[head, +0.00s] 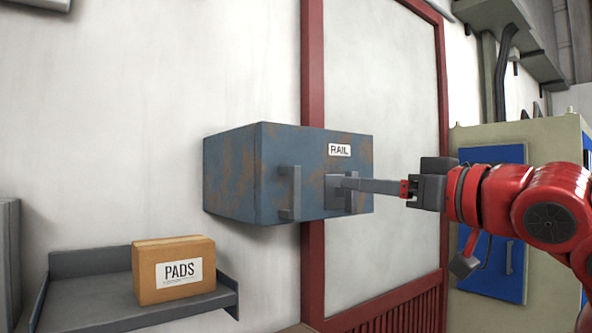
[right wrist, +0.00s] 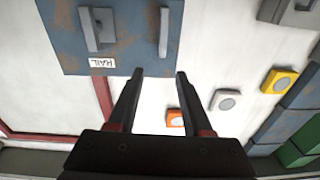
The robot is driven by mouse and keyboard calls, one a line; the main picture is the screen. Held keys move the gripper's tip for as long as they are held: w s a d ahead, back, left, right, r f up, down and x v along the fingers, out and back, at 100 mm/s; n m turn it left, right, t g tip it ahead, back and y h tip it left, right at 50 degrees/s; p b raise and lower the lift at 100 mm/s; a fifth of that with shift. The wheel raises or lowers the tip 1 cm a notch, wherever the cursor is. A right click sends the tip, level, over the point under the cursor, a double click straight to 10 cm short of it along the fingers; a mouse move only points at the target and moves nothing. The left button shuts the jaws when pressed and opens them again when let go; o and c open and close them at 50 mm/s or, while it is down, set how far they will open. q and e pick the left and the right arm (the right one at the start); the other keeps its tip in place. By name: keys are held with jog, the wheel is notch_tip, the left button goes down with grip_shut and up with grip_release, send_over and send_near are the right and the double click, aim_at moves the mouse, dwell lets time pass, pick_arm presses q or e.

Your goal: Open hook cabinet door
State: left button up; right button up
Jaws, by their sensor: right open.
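A blue-grey, rust-patched cabinet (head: 232,178) labelled RAIL is fixed to the wall, its door shut. No label reading hook shows. Its front has a vertical bar handle (head: 290,192) at left and a grey plate with a bar (head: 333,192) further right. My right gripper (head: 352,184) reaches in from the right, its fingers overlapping the plate in the head view. In the right wrist view the cabinet (right wrist: 122,55) appears upside down beyond the open, empty fingers (right wrist: 159,73); both the plate (right wrist: 97,28) and the handle (right wrist: 163,32) lie ahead of the tips, apart from them. My left gripper is out of view.
A cardboard box labelled PADS (head: 174,270) stands on a grey shelf (head: 90,300) below left. A beige cabinet with a blue door (head: 490,270) stands at right.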

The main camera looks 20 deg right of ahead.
aim_at(298, 185)
jog(key=shift+g+h, duration=0.3)
jog(key=x, duration=0.5)
jog(key=b+x, duration=0.1)
jog(key=x, duration=0.5)
jog(key=a+x, duration=0.1)
jog(key=x, duration=0.4)
jog(key=shift+a+f, duration=0.1)
jog(key=shift+f, duration=0.15)
grip_shut()
dwell(0.5)
